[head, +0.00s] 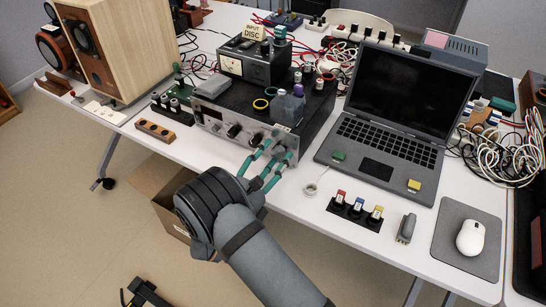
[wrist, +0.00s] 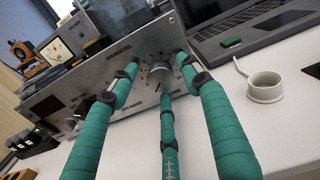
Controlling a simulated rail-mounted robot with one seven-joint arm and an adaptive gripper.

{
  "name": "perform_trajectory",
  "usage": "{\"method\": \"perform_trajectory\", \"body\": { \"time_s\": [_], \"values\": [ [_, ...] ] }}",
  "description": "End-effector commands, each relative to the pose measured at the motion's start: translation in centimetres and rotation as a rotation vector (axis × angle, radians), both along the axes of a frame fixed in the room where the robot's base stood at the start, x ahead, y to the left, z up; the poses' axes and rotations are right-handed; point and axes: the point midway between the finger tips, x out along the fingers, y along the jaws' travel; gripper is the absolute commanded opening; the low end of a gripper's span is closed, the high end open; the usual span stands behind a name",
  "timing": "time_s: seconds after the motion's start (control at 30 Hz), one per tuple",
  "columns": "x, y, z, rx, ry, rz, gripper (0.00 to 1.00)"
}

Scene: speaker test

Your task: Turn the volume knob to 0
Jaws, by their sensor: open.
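The amplifier (head: 212,121) sits on the table with its silver front panel toward me. My gripper (head: 270,146) has green-wrapped fingers reaching to the right part of this panel. Another dark knob (head: 233,131) is further left on the panel. The fingers partly hide the panel's right end in the head view.
A laptop (head: 390,130) stands right of the amplifier. A wooden speaker (head: 130,45) stands at the left. A meter box (head: 250,62) and small parts sit on the amplifier. Cables crowd the back.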

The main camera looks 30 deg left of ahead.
Motion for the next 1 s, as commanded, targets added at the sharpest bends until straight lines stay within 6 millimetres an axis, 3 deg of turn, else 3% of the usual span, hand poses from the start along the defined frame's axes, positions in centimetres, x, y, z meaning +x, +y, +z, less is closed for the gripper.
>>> {"method": "perform_trajectory", "body": {
  "time_s": [0.27,0.37,0.8,1.0],
  "values": [
    [-0.5,0.0,-0.1,-0.001,0.001,0.002,0.47],
    [-1.7,0.0,0.0,0.000,0.001,0.005,0.47],
    [-10.3,-0.7,0.0,0.000,0.001,0.003,0.47],
    [-11.9,-1.0,0.0,0.000,0.000,0.001,0.47]
  ]
}}
